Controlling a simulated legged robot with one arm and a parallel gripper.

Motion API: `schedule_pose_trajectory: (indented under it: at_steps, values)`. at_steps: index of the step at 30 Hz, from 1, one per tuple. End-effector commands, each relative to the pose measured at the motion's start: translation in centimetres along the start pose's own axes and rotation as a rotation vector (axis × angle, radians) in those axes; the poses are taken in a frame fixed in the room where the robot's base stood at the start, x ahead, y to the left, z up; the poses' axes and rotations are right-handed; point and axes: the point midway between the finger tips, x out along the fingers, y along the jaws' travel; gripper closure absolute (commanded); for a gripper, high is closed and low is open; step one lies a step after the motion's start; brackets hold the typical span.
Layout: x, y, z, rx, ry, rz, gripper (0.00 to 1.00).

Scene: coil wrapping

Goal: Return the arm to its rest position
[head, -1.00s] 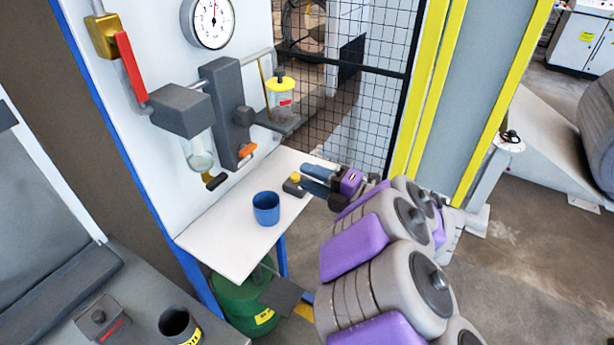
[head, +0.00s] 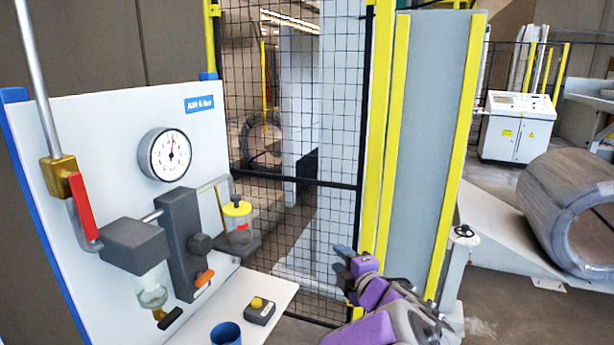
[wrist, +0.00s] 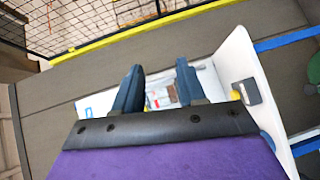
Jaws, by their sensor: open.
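My gripper (head: 343,262) is at the end of my purple and grey arm, at the lower middle of the head view. It is in front of the mesh fence, to the right of the white shelf. In the wrist view my gripper (wrist: 158,85) shows two blue fingers spread apart with nothing between them. Beyond the fingers are the white panel and its fittings, partly hidden by the gripper.
A white panel carries a gauge (head: 165,155), a red-handled valve (head: 82,205) and a yellow-topped bowl (head: 238,222). A blue cup (head: 226,334) and a small box with a yellow button (head: 260,310) sit on the shelf. A mesh fence (head: 270,110) and yellow-edged post (head: 427,130) stand behind.

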Motion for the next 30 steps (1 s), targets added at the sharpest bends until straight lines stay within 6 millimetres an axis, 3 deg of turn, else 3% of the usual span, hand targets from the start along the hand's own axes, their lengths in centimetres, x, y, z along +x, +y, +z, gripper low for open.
schedule_pose_trajectory:
  at_steps: [3, 7, 12, 15, 19, 23, 30]
  values:
    - [-2.5, 1.2, 4.0, 0.117, -0.206, -0.012, 0.60]
    - [-6.0, 0.9, 7.9, 0.275, -0.422, -0.041, 0.60]
    - [-11.7, -1.3, 10.8, 0.512, -0.675, -0.096, 0.60]
    - [-15.3, -3.3, 11.2, 0.662, -0.811, -0.143, 0.60]
    - [-19.9, -6.7, 10.2, 0.858, -0.970, -0.228, 0.60]
    - [-24.5, -10.2, 7.6, 1.047, -1.113, -0.344, 0.60]
    - [-33.0, -15.6, -0.7, 1.332, -1.339, -0.641, 0.60]
